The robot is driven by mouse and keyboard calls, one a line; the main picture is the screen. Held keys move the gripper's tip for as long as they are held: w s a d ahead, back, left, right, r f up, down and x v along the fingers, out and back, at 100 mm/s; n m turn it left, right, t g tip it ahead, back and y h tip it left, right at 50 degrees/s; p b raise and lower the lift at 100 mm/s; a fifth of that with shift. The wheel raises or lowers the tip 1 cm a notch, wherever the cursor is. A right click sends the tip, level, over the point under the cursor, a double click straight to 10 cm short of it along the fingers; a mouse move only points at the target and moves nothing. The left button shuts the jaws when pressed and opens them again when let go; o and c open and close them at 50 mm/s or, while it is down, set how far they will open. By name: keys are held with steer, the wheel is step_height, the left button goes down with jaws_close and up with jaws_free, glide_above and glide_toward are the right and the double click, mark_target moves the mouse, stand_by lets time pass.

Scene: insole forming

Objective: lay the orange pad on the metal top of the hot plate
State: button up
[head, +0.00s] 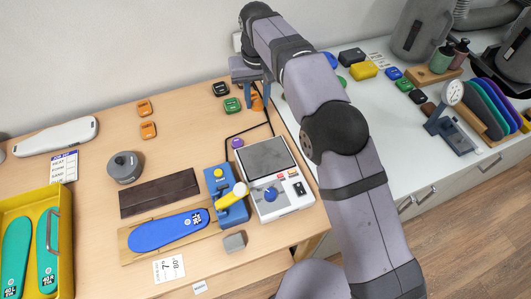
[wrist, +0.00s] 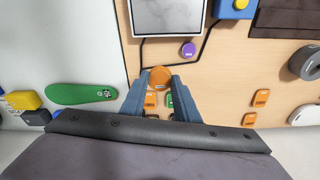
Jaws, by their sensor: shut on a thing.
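The hot plate (head: 283,196) is a white unit with a square grey metal top (head: 265,158), a blue knob and small buttons. The metal top looks bare. It also shows at the top edge of the wrist view (wrist: 168,15). My gripper (head: 257,90) is beyond the hot plate in the head view, near the wall side. Its two fingers are shut on the round orange pad (wrist: 160,76) in the wrist view. The pad is apart from the metal top. In the head view the pad (head: 257,102) is partly hidden by the fingers.
A purple round piece (wrist: 188,49) and a black cable lie between my gripper and the hot plate. Green (head: 233,104) and black (head: 221,88) pieces sit nearby. A blue press (head: 230,205) with a yellow handle stands directly left of the hot plate. My arm crosses the right side.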

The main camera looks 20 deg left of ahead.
step_height(320, 180, up, 5)
steer(key=s, duration=0.2)
steer(key=p, duration=0.1)
glide_above(266, 156)
steer(key=shift+f, duration=2.35)
steer(key=shift+m, duration=0.3)
steer(key=shift+s+d+f+p, duration=0.15)
steer(key=shift+f+p, duration=0.65)
steer(key=shift+f, duration=1.7)
steer(key=shift+s+a+f+p, duration=0.15)
steer(key=shift+f+p, duration=0.65)
steer(key=shift+f, duration=1.7)
steer(key=shift+d+f, duration=0.1)
steer(key=o, duration=1)
step_height(266, 156, up, 12)
steer(key=s+b, duration=0.1)
steer(key=b, duration=0.2)
steer(key=shift+d, duration=0.4)
